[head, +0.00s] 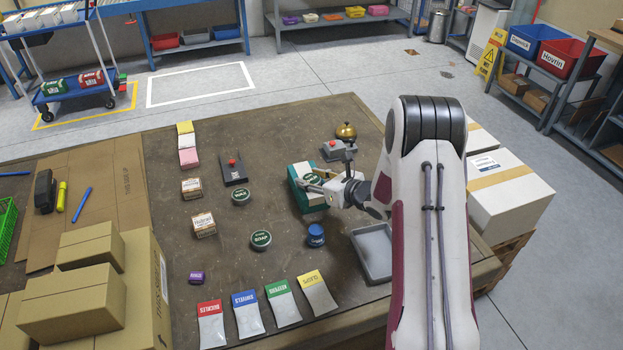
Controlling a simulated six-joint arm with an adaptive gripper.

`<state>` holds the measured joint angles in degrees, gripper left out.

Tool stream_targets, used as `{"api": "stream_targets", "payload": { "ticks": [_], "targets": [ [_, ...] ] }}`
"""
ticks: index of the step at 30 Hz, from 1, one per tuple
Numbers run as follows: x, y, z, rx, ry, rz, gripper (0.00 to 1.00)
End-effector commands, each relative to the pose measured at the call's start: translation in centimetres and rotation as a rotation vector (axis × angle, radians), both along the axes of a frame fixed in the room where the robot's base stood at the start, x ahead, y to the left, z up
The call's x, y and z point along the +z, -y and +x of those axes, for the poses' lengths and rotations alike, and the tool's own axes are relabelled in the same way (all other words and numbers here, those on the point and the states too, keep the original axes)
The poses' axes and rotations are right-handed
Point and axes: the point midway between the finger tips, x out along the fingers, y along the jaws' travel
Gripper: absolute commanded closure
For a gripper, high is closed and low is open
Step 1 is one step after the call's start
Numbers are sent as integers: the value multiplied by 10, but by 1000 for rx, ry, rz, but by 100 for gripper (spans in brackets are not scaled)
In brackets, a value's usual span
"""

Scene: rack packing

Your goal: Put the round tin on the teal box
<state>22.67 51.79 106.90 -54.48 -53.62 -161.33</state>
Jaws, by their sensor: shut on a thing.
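The teal box (302,200), with a pale top, sits right of the table's middle. My gripper (313,184) is over the box and shut on a round dark green tin (314,179). The tin is at the box's top; I cannot tell whether it rests on it or is held just above. My fingers hide part of the tin and the box top. Two similar round green tins stand on the table, one marked WAX (241,196) and one marked SOAP (261,239).
A brass bell (346,131) and a grey switch box (335,150) stand behind the teal box. A blue round container (316,234) and a grey tray (374,253) are in front. Coloured packets (248,312) line the front. Cartons (85,290) stand at left.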

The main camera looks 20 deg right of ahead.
Motion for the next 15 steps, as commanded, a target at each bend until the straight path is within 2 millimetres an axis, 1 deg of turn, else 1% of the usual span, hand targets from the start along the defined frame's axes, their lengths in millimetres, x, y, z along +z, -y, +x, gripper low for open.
{"api": "stream_targets", "payload": {
  "ticks": [5, 6, 7, 8, 15],
  "targets": [
    [-3, 0, 0, 0, 0, 0, 85],
    [-3, 0, 0, 0, 0, 0, 58],
    [-3, 0, 0, 0, 0, 0, 50],
    [-3, 0, 0, 0, 0, 0, 46],
    [-3, 0, 0, 0, 0, 0, 46]
  ]
}}
